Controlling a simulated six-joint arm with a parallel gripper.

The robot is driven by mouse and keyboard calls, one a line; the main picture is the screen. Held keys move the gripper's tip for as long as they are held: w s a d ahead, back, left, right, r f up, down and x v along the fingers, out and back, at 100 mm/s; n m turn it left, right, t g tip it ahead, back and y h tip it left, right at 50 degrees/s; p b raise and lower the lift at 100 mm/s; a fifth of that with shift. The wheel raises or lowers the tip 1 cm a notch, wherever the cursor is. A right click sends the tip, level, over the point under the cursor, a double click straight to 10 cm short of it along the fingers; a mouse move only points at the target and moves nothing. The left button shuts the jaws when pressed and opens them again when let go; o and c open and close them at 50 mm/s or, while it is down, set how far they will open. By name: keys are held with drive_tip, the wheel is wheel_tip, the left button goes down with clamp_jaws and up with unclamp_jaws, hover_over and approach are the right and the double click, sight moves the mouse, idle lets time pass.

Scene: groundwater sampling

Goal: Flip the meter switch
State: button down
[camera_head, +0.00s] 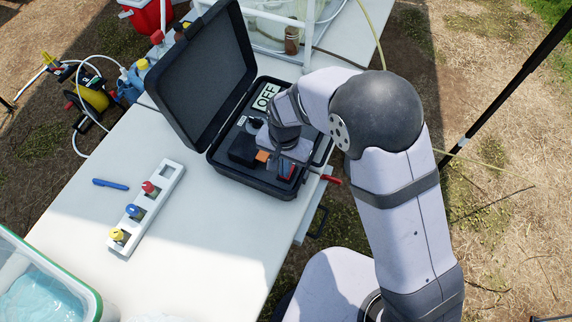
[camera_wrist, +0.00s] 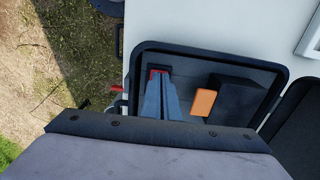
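The meter is a black case (camera_head: 217,160) standing open on the white table, its lid (camera_head: 200,75) tilted up at the left. A label in it reads "OFF" (camera_head: 266,96). A red switch part (camera_head: 286,170) shows near the case's front right edge; in the wrist view it is a red-rimmed spot (camera_wrist: 158,71) at the tips of my fingers. My gripper (camera_wrist: 160,80) reaches down into the case with its two fingers close together, shut, at the red part. The fingers cover most of the switch; its position and any contact are hidden.
An orange block (camera_wrist: 204,102) and a dark box (camera_wrist: 238,100) sit in the case beside my fingers. A white rack (camera_head: 150,205) with red, blue and yellow-capped vials and a blue pen (camera_head: 110,184) lie to the left. A tub of water (camera_head: 45,290) stands at the lower left.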

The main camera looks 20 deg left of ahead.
drive_tip(key=shift+d+f, duration=0.3)
drive_tip(key=shift+f, duration=0.15)
drive_tip(key=shift+w+r, duration=0.1)
drive_tip(key=shift+w, duration=0.6)
drive_tip(key=shift+r, duration=0.15)
drive_tip(key=shift+w+a+r+p, duration=0.1)
drive_tip(key=shift+r+p, duration=0.45)
drive_tip(key=shift+p, duration=0.25)
drive_tip(key=r+p, duration=0.3)
drive_tip(key=r, duration=0.1)
drive_tip(key=shift+s, duration=0.25)
drive_tip(key=shift+a+r+b, duration=0.15)
drive_tip(key=shift+r+b, duration=0.15)
drive_tip(key=shift+b, duration=0.3)
wheel_tip(320, 180, up, 9)
drive_tip(key=b, duration=0.2)
drive_tip(key=shift+f, duration=0.15)
